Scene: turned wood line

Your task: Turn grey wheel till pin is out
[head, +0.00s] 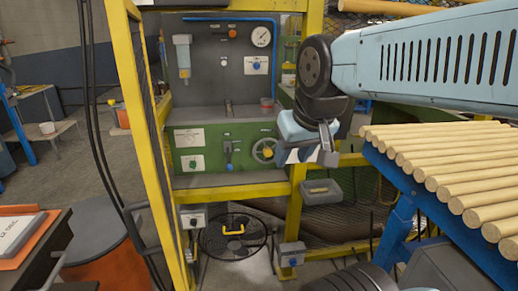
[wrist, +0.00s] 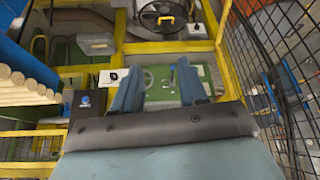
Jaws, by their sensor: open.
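The grey wheel (head: 264,150) is a spoked handwheel on the green lower panel at the back of the yellow-framed cell, near its right side. My gripper (head: 308,157) is in front and to the right of it in the head view, apart from it, open and empty. In the wrist view my two blue fingers (wrist: 158,88) stand spread, with the green panel (wrist: 160,97) showing between and beyond them. Part of a rounded grey shape, likely the wheel, shows near the left finger there. I cannot make out the pin.
A lever (head: 228,152) stands left of the wheel on the panel. Yellow posts (head: 130,100) and mesh flank the opening. A grey tray (head: 320,191) hangs below my gripper. A rack of wooden rods (head: 450,165) stands at right.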

